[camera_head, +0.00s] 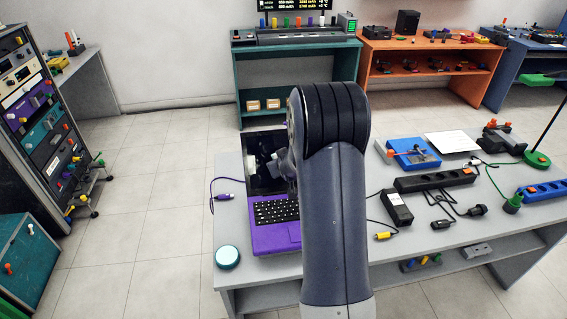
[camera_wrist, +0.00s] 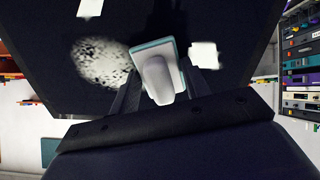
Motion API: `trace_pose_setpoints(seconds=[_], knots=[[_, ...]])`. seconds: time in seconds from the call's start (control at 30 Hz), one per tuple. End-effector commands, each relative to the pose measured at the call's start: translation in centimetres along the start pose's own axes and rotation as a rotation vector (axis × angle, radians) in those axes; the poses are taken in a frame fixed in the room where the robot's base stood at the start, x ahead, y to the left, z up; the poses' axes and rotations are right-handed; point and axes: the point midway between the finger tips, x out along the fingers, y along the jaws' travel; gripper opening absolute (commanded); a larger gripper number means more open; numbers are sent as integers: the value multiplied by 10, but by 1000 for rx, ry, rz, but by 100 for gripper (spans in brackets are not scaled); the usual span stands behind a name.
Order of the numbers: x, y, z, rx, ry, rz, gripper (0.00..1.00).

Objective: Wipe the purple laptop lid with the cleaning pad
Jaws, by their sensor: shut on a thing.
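A purple laptop (camera_head: 272,238) stands open on the grey table, with black keys and a dark upright panel (camera_head: 262,148). In the wrist view the dark panel (camera_wrist: 45,85) fills most of the picture, with a speckled whitish smudge (camera_wrist: 100,62) on it. My gripper (camera_wrist: 158,88) is shut on the cleaning pad (camera_wrist: 145,50), a white and teal block with a pale rounded grip. The pad is in front of the panel, just right of the smudge; I cannot tell whether it touches. In the head view my arm hides the pad and most of my gripper (camera_head: 286,166).
A purple cable (camera_head: 222,196) lies left of the laptop. A black power strip (camera_head: 434,180), an adapter (camera_head: 397,207) and a blue device (camera_head: 413,153) lie to the right. White square patches (camera_wrist: 204,55) show on the panel.

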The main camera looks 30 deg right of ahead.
Motion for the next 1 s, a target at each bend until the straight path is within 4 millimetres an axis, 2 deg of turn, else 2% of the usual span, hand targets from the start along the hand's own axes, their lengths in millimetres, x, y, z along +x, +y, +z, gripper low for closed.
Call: trace_pose_setpoints(seconds=[0.27,0.8,1.0], knots=[[3,1,-1,0,0,0,27],[0,32,7,0,-1,1,27],[1,36,11,0,0,0,27]])
